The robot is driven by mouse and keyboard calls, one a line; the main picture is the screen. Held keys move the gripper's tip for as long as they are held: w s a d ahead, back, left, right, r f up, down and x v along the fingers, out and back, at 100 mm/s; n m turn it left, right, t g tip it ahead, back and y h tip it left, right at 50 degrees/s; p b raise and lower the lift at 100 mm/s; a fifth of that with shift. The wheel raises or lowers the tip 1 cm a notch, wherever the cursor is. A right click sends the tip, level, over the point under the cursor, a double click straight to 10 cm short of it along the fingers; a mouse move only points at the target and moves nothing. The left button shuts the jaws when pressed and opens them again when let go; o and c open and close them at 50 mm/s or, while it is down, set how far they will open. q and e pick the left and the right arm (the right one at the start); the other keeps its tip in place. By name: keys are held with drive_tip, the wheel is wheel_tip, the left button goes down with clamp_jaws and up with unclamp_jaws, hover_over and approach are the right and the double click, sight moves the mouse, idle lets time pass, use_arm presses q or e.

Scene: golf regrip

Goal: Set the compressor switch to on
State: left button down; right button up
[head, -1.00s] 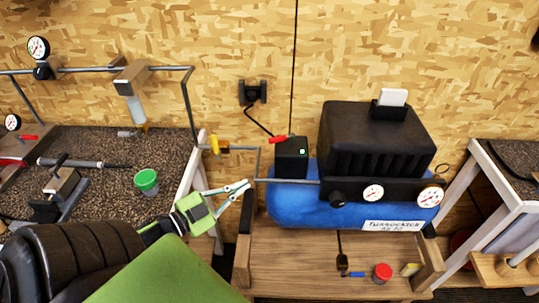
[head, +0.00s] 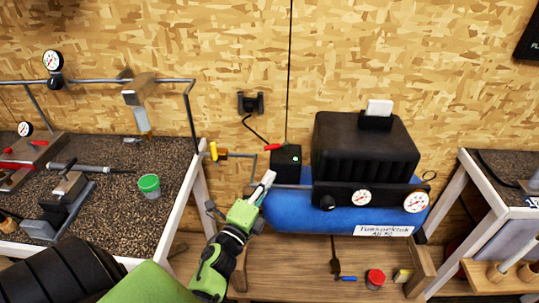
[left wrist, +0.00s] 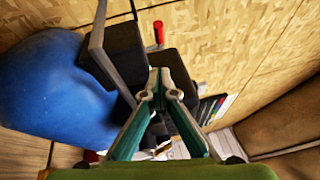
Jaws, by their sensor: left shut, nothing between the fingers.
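The compressor has a blue tank (head: 285,217) with a black ribbed motor cover (head: 365,150) on top. At its left end is a black switch box (head: 286,162) with a small green light and a red lever (head: 277,147) pointing up and left. My left gripper (head: 268,181) is shut and empty, just below and left of the box, pointing up. The left wrist view shows the shut fingertips (left wrist: 160,78), the black box (left wrist: 124,48) and the red lever (left wrist: 158,33) beyond them. Whether the fingers touch the box I cannot tell. My right gripper is out of view.
A grey pipe with a yellow-handled valve (head: 214,151) runs left of the box. A wall socket (head: 250,103) is above. Gauges (head: 362,198) line the compressor front.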

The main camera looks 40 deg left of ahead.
use_arm(q)
drive_tip(key=w+a+r+p, duration=0.1)
drive_tip(key=w+a+p, duration=0.1)
drive_tip(key=w, duration=0.4)
drive_tip(key=shift+w+a+r, duration=0.15)
drive_tip(key=shift+w+a, duration=0.1)
drive_tip(key=shift+a, duration=0.65)
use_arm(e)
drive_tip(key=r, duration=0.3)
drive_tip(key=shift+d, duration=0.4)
use_arm(q)
drive_tip(key=a+m+h, duration=0.1)
drive_tip(key=h, duration=0.1)
drive_tip(key=a+m+h+b, duration=0.1)
drive_tip(key=h, duration=0.1)
drive_tip(key=w+a+m+h+b, duration=0.1)
drive_tip(key=h, duration=0.1)
drive_tip(key=shift+m, duration=0.3)
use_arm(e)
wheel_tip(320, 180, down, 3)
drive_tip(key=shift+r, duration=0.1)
use_arm(q)
drive_tip(key=shift+b, duration=0.3)
